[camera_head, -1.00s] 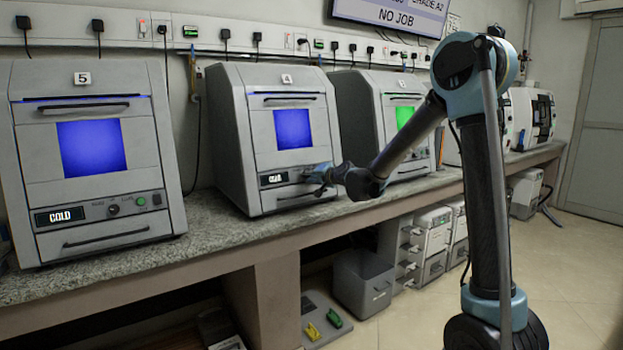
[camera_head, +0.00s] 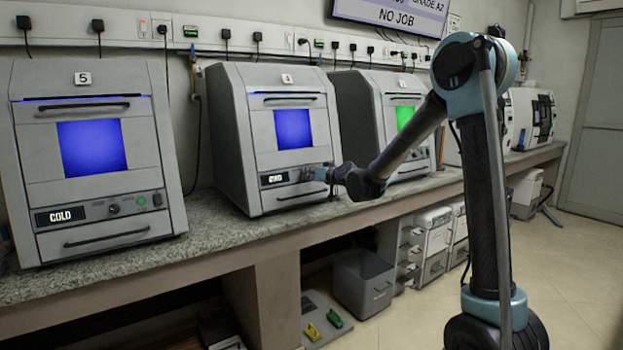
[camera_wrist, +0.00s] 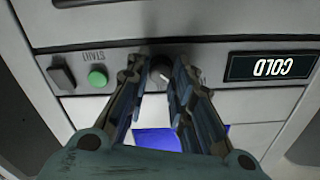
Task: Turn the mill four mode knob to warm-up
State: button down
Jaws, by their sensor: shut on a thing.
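Mill four (camera_head: 243,95) is the grey machine labelled 4, with a blue-lit window, in the middle of the bench. Its dark mode knob (camera_wrist: 160,75) sits on the lower front panel. In the wrist view the panel appears upside down, with the display (camera_wrist: 270,67) reading COLD at right. My gripper (camera_wrist: 158,66) is shut on the knob, one finger on each side. In the head view my gripper (camera_head: 312,174) is at the panel, right of the display, and hides the knob. The knob's pointer setting is unclear.
A green START button (camera_wrist: 97,78) and a dark switch (camera_wrist: 61,76) lie beside the knob. Mill five (camera_head: 95,205) stands to the left, and a green-lit mill (camera_head: 360,115) to the right. A drawer handle (camera_head: 300,196) is below the panel.

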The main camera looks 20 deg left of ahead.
jog(key=shift+d+n, duration=0.1)
jog(key=shift+n, duration=1.4)
jog(key=shift+w, duration=0.1)
jog(key=c, duration=1.4)
grip_release()
jog(key=v, duration=1.2)
